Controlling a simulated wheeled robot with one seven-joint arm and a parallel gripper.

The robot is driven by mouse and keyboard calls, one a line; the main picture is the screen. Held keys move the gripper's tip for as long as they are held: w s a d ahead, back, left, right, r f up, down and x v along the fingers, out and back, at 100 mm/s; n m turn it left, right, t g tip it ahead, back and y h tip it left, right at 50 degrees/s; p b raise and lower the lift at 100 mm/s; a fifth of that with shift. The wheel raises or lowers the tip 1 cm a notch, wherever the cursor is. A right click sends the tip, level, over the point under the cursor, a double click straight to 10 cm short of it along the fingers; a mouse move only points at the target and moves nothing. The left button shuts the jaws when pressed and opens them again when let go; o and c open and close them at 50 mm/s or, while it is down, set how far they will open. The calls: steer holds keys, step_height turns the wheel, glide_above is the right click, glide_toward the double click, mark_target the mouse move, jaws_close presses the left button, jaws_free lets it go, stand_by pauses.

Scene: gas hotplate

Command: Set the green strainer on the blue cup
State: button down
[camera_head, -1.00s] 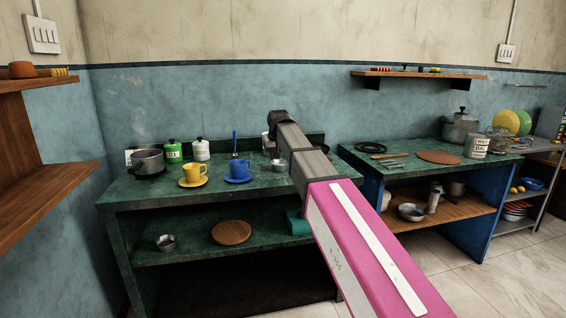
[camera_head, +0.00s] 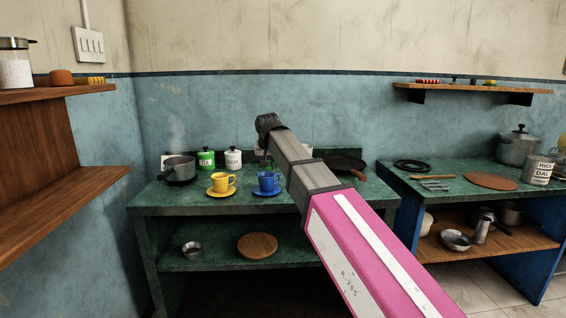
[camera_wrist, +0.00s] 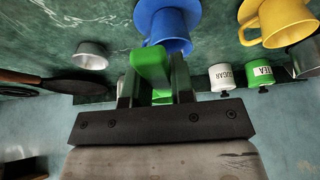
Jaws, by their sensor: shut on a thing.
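The blue cup (camera_head: 267,181) stands upright on a blue saucer (camera_head: 259,193) on the green counter. In the wrist view the cup (camera_wrist: 166,22) is just beyond the fingertips, partly behind a green piece. That piece, the green strainer's handle (camera_wrist: 151,63), is between the two fingers of my gripper (camera_wrist: 153,75), which is shut on it. The strainer's bowl is hidden, so I cannot tell whether it touches the cup. In the head view my gripper is above and beside the blue cup, largely hidden by my wrist.
A yellow cup (camera_head: 222,182) on a yellow saucer stands left of the blue cup. Behind are green (camera_head: 206,158) and white (camera_head: 233,158) canisters and a grey pot (camera_head: 179,168). A dark pan (camera_head: 346,161) lies to the right. A pale bowl (camera_wrist: 91,56) shows in the wrist view.

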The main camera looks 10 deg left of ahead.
steer(key=shift+s+a, duration=0.3)
steer(key=shift+a, duration=0.15)
steer(key=shift+f, duration=0.15)
steer(key=shift+f, duration=2.75)
steer(key=shift+f, duration=0.55)
steer(key=c, duration=0.9)
jaws_free()
